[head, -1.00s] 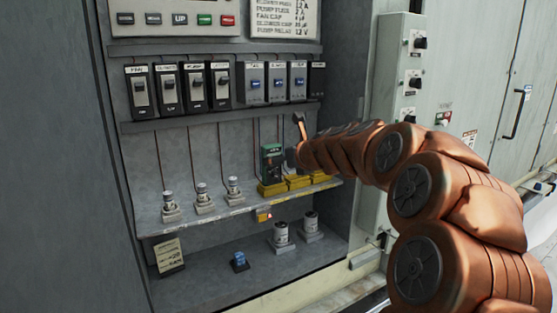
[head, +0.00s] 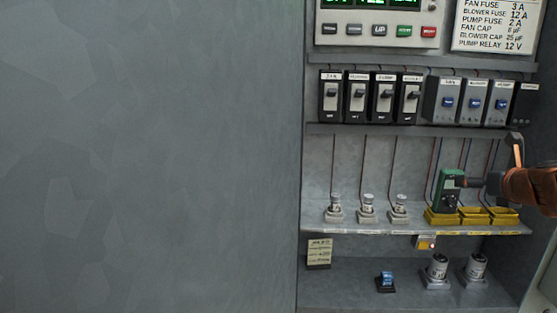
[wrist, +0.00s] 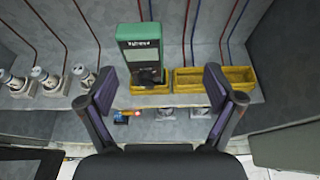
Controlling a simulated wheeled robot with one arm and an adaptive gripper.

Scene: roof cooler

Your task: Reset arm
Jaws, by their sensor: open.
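My gripper (wrist: 160,98) is open in the wrist view, its two dark fingers spread wide with nothing between them. A green and black meter (wrist: 140,52) stands upright in a yellow holder (wrist: 150,90) on the shelf, ahead of the fingers. The same meter (head: 449,190) shows in the head view, with the end of my arm (head: 492,183) just right of it. From the head view I cannot tell whether they touch, and the fingers are not clear there.
Fuses (head: 368,209) stand on the shelf left of the meter, and yellow trays (head: 488,217) lie to its right. Switches (head: 371,97) line the row above. Two capacitors (head: 437,270), a blue relay (head: 385,281) and a note card (head: 319,253) are on the lower shelf. A grey panel (head: 150,160) fills the left.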

